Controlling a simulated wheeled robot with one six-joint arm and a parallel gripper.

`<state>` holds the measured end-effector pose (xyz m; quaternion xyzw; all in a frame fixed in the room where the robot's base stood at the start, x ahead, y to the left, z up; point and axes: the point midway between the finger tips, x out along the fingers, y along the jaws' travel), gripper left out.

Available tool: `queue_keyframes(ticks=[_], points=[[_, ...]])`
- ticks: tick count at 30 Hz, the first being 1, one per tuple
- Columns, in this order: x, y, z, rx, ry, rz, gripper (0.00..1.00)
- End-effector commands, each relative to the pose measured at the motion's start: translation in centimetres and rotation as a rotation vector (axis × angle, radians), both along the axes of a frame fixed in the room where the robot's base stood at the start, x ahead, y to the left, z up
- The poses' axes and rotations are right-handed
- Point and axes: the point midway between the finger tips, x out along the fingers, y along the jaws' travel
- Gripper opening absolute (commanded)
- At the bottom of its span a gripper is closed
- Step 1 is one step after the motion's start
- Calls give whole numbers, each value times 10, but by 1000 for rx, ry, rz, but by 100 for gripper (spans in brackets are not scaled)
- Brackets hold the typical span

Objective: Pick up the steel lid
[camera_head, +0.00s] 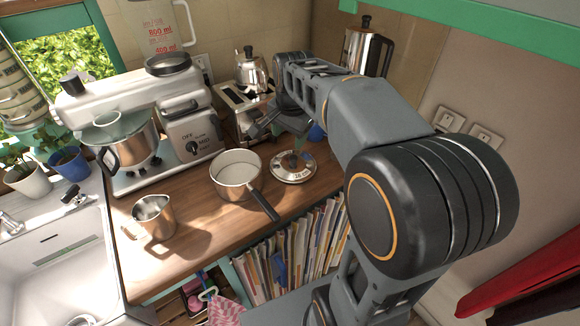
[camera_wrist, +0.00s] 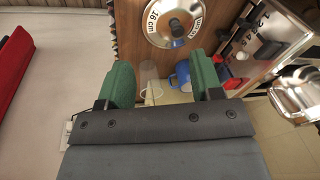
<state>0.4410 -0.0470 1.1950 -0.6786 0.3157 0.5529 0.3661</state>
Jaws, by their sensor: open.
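The steel lid (camera_head: 293,167) lies flat on the wooden counter, to the right of the saucepan. It has a dark knob and printed markings on its rim. In the wrist view the lid (camera_wrist: 160,36) is at the top middle, beyond the fingertips, with its knob showing. My gripper (camera_head: 285,128) hangs above and just behind the lid in the head view, apart from it. In the wrist view my gripper (camera_wrist: 161,75) has its two green fingers spread with nothing held between them.
A saucepan (camera_head: 236,172) with a dark handle stands left of the lid. A toaster (camera_head: 243,108) is behind. A steel jug (camera_head: 153,214) stands front left. A stand mixer (camera_head: 140,105) fills the left back. A blue mug (camera_wrist: 182,74) shows between the fingers.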

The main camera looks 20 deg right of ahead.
Motion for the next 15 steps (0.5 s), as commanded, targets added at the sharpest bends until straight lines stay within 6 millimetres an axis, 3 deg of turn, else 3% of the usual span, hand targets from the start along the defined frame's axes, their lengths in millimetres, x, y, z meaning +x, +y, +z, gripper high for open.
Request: queue_keyframes(ticks=[1,6,10,15], points=[[21,-8,-10,23,32,-115,60],[70,-30,-32,73,107,-472,60],[93,-46,-48,91,143,-666,60],[107,-57,-65,99,168,-801,60]])
